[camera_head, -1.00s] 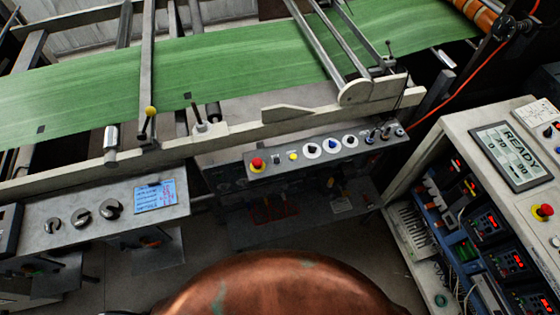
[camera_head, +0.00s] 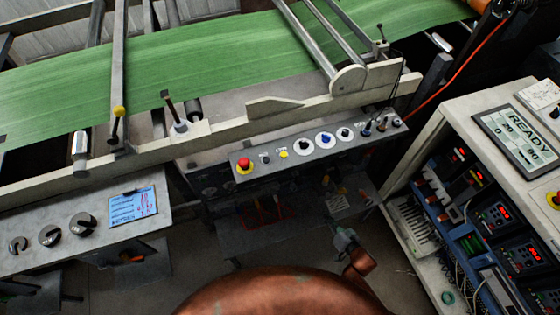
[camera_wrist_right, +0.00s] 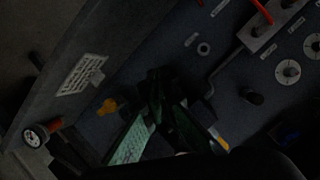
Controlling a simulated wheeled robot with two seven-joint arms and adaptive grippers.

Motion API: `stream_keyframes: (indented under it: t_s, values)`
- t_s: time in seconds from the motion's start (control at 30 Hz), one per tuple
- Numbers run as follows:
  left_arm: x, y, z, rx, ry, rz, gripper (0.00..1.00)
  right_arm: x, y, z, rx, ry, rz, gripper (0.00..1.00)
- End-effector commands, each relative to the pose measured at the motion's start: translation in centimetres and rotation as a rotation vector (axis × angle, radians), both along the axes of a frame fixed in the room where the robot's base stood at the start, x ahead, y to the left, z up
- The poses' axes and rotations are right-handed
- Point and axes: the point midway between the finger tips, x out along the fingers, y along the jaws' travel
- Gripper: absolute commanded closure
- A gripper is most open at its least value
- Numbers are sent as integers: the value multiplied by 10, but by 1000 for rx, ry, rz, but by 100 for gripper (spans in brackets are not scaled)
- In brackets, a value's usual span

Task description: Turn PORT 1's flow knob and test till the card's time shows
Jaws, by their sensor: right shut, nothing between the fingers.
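A blue-and-white card with small writing (camera_head: 132,203) lies on the grey left panel, beside black knobs (camera_head: 50,235). Its writing is too small to read. My right gripper (camera_head: 343,238) shows at the lower middle of the head view, in front of a dark lower panel. In the right wrist view its fingers (camera_wrist_right: 157,85) are together and empty, over a dark panel with round pale dials (camera_wrist_right: 288,71). I cannot read which fitting is PORT 1's flow knob or the test control. My left gripper is out of view.
A control box (camera_head: 310,145) with a red button (camera_head: 244,165) and round dials stands under the green web (camera_head: 200,70). A cabinet at right has a display reading READY (camera_head: 520,140).

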Motion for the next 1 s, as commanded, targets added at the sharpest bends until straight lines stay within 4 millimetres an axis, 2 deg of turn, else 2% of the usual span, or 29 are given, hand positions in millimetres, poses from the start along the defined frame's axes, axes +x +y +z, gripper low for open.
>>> stream_keyframes:
  t_s: [0.03,0.1,0.2,0.3,0.4,0.5,0.6,0.7,1.0]
  values:
    - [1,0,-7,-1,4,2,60,18,18,19,63,-44,30,100]
    - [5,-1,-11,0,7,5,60,36,43,54,160,-94,77,100]
    - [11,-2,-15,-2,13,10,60,54,82,105,305,-153,164,100]
    - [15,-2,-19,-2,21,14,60,58,121,155,447,-187,269,100]
    - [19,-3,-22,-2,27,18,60,51,154,198,570,-196,378,100]
    - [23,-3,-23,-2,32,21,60,39,178,231,661,-187,473,100]
    - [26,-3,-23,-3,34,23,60,29,192,252,719,-176,539,100]
    - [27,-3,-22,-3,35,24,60,23,200,263,748,-167,574,100]
    - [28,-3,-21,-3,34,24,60,21,201,267,756,-163,581,100]
